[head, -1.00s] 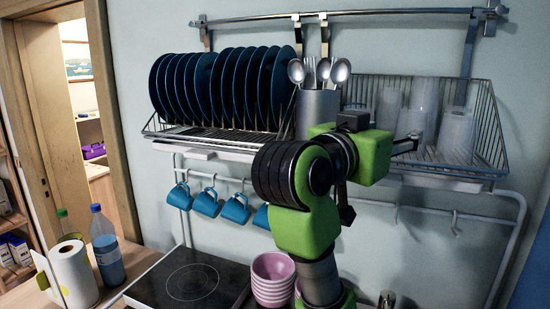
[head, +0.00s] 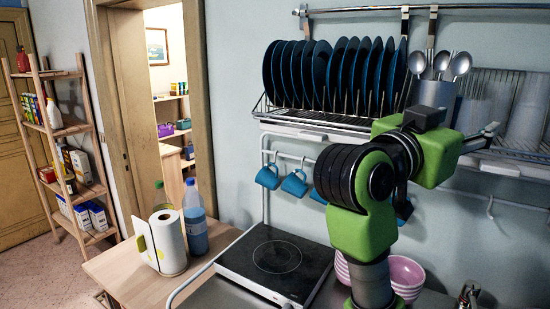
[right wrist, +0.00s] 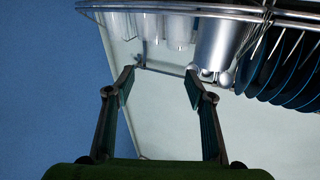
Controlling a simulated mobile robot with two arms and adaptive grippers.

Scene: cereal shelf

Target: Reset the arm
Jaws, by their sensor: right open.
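My right arm is green and black and stands in front of the dish rack in the head view. Its gripper (head: 488,132) points right, in front of the rack's lower edge. In the right wrist view the two fingers (right wrist: 160,78) are apart with nothing between them. Beyond them are the wall, the rack's underside and a metal utensil cup (right wrist: 219,45). My left gripper is in no view.
The wall rack (head: 315,121) holds blue plates (head: 335,72), glasses and the utensil cup (head: 433,94). Blue mugs (head: 294,183) hang below. Pink bowls (head: 404,272) stand behind my arm, right of the hob (head: 277,257). A wooden shelf (head: 42,74) stands far left.

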